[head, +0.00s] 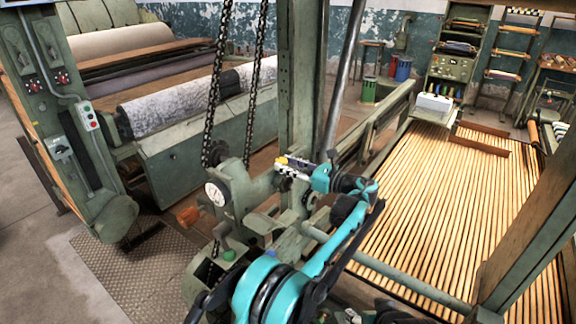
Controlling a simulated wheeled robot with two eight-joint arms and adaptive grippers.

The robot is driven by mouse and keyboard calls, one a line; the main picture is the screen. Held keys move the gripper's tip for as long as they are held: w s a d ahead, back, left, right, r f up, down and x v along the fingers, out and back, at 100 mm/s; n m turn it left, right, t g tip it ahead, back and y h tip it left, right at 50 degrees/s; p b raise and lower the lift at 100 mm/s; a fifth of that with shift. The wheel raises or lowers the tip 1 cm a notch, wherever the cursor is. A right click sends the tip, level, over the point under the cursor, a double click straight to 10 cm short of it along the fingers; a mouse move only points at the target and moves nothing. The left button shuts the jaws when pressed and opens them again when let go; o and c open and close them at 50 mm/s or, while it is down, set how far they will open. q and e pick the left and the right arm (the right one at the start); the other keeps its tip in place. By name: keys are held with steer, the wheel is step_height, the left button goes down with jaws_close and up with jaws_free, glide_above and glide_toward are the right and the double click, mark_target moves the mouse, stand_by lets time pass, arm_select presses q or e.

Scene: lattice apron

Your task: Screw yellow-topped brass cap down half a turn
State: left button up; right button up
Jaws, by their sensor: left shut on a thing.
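The yellow-topped cap (281,160) shows as a small yellow patch on the green machine head, near the middle of the head view. My left gripper (292,167) reaches it from the right, with its teal wrist just behind. Its fingers are shut on the cap and hide most of its side. The brass part and the thread under the cap are too small and covered to make out. My right gripper is not in view.
A green post (301,75) and hanging chains (215,85) rise close behind the cap. A dial gauge (215,194) sits left of it. A slatted wooden bed (440,215) fills the right. Grey floor (40,255) lies open at the left.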

arm_select(q)
steer(key=shift+s+a+m+t+h, duration=0.1)
steer(key=shift+s+m+t+h, duration=0.05)
steer(key=shift+m+t+h, duration=0.75)
steer(key=shift+s+a+m+t+h, duration=0.1)
steer(key=shift+m+t+h, duration=0.6)
steer(key=shift+t, duration=0.3)
steer(key=o, duration=1.2)
steer(key=shift+c, duration=0.2)
steer(key=shift+d, duration=0.1)
steer(key=v, duration=1.2)
